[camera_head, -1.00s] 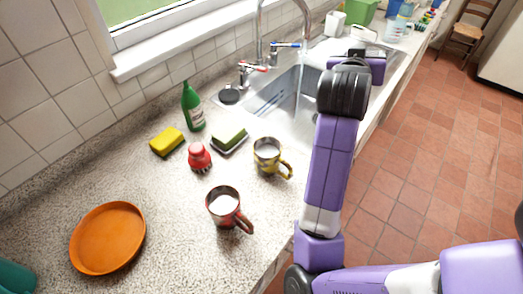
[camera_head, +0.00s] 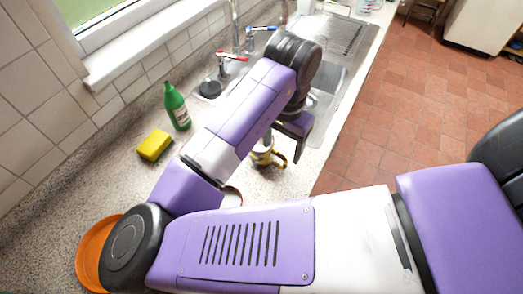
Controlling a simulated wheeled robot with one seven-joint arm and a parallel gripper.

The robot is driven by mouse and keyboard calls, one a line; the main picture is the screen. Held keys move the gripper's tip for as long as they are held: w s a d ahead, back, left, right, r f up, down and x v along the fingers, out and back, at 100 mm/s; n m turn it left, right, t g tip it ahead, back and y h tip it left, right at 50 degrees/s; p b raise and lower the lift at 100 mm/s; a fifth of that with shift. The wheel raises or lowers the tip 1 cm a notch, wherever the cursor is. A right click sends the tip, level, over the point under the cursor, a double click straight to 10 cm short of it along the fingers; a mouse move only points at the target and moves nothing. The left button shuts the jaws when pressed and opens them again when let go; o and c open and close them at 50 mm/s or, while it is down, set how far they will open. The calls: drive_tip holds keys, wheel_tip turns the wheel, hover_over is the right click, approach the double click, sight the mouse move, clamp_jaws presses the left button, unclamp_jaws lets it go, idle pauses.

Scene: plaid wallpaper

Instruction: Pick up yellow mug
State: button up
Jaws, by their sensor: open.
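The yellow mug (camera_head: 262,157) stands upright on the counter near the sink, with its handle pointing right. My arm crosses the view and hides part of its top. My gripper (camera_head: 285,147) is open and points down at the mug's upper right. One dark finger shows to the right of the mug's rim, above the handle. The other finger is mostly hidden by the mug and arm, so I cannot tell whether the fingers straddle the mug or touch it.
A green bottle (camera_head: 176,107) and a yellow sponge (camera_head: 154,145) stand left of my arm. A second mug (camera_head: 233,194) is mostly hidden under the arm. An orange plate (camera_head: 88,252) is at lower left. The sink (camera_head: 330,82) and taps lie behind.

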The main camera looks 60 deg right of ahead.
sight(281, 155)
drive_tip(key=shift+a+f+p, duration=0.15)
drive_tip(key=shift+f+p, duration=0.35)
drive_tip(key=shift+f, duration=2.45)
drive_tip(key=shift+c, duration=0.2)
clamp_jaws()
